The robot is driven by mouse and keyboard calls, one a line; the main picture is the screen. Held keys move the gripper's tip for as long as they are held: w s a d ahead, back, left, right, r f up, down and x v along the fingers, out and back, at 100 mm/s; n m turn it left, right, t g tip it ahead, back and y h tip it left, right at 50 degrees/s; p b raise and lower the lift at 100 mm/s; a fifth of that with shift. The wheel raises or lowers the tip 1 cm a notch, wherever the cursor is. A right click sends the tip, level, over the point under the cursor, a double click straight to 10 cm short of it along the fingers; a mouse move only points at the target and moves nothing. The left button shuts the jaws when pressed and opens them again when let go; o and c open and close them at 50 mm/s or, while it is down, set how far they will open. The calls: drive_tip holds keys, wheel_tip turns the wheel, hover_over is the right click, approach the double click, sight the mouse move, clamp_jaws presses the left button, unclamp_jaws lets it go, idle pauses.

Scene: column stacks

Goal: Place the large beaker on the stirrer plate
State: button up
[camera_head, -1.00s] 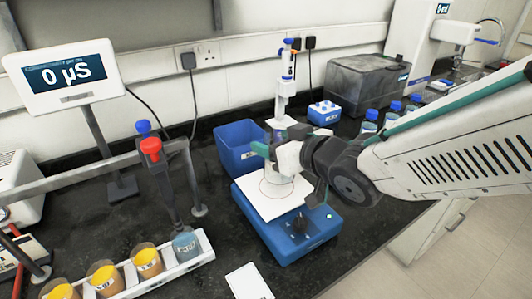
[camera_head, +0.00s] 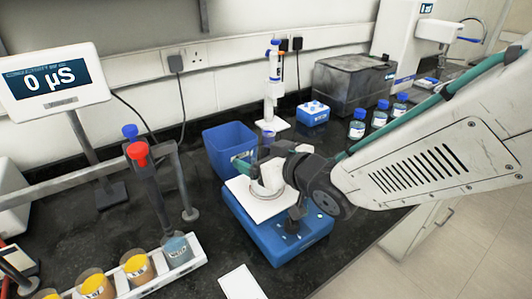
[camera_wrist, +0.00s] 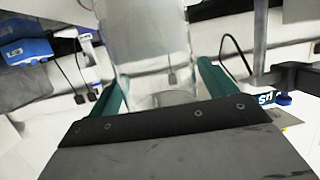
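The large beaker (camera_head: 264,182) is clear glass and hard to make out. It stands upright over the white top of the blue stirrer plate (camera_head: 256,209), with its round base at or just above that surface; I cannot tell whether it touches. My gripper (camera_head: 266,160) is at the beaker, coming from the right, with its green fingers on either side. In the wrist view, the beaker (camera_wrist: 150,45) fills the space between the two fingers, which appear closed on its sides. My gripper's dark body hides part of the plate's right side.
A blue open bin (camera_head: 226,140) stands close behind the plate. A pipette stand (camera_head: 273,80) and blue-capped bottles (camera_head: 357,127) are farther back. A rack (camera_head: 145,283) of yellow-filled beakers and a probe stand (camera_head: 148,175) are at left. A white card (camera_head: 242,284) lies in front.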

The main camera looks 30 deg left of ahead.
drive_tip(key=shift+r, duration=0.2)
drive_tip(key=v, duration=1.2)
drive_tip(key=shift+w+d, duration=0.15)
drive_tip(key=w+d+m+t+h, duration=0.1)
drive_tip(key=w+d+m+h, duration=0.15)
drive_tip(key=d, duration=0.55)
drive_tip(key=w+d+m+t+h, duration=0.1)
drive_tip(key=w+d+m+h, duration=0.2)
drive_tip(key=d, duration=0.5)
drive_tip(key=w+d+m+t+h, duration=0.1)
drive_tip(key=w+d+m+h, duration=0.1)
drive_tip(key=d+h, duration=0.45)
drive_tip(key=s+d+m+g+h, duration=0.1)
drive_tip(key=s+d+m+g, duration=0.3)
drive_tip(key=d, duration=0.8)
drive_tip(key=s+d+m+g, duration=0.2)
drive_tip(key=s+d, duration=0.4)
drive_tip(key=s, duration=0.8)
drive_tip(key=shift+s+r+g, duration=0.2)
drive_tip(key=shift+r+g, duration=0.15)
drive_tip(key=shift+g, duration=0.45)
